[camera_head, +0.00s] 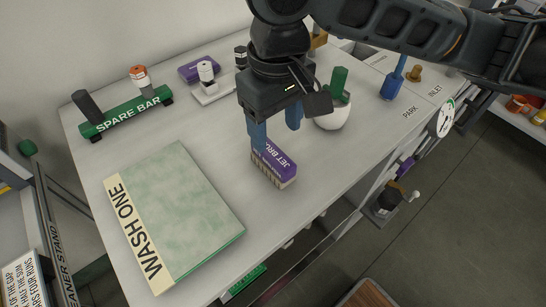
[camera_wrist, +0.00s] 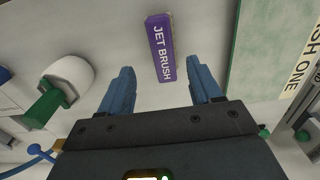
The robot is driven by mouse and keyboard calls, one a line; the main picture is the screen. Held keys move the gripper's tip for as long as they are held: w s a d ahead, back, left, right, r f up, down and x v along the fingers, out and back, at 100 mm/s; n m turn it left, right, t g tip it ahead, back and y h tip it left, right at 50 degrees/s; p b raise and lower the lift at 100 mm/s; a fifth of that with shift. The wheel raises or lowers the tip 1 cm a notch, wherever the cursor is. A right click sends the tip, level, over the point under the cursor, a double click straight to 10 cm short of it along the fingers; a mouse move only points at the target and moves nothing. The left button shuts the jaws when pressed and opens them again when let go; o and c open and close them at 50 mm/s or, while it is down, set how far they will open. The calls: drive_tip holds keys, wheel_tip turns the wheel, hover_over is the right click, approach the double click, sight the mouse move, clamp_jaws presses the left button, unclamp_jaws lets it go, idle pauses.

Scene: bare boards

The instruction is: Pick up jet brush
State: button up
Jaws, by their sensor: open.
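The jet brush (camera_head: 275,166) is a small purple block with white lettering and pale bristles below. It lies on the white counter, right of the green-and-cream WASH ONE mat. In the wrist view the jet brush (camera_wrist: 161,48) lies beyond the fingertips, between their lines and nearer the right finger. My gripper (camera_head: 275,138) has two blue fingers, spread apart and empty. It is above the counter at the brush, and its left finger overlaps the brush's upper end in the head view. The wrist view also shows my gripper (camera_wrist: 160,83) open. I cannot tell whether it touches the brush.
The WASH ONE mat (camera_head: 180,215) lies at left. A white round pot (camera_head: 333,117) with a green top stands close right of my gripper. The SPARE BAR (camera_head: 125,117) holder and a purple block (camera_head: 199,68) are behind. A blue tool (camera_head: 393,82) stands at right.

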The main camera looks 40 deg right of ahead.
sight(273, 152)
drive_tip(key=f, duration=0.7)
drive_tip(key=shift+w+a+f, duration=0.15)
drive_tip(key=shift+a, duration=0.05)
drive_tip(key=shift+c, duration=0.4)
drive_tip(key=c, duration=0.9)
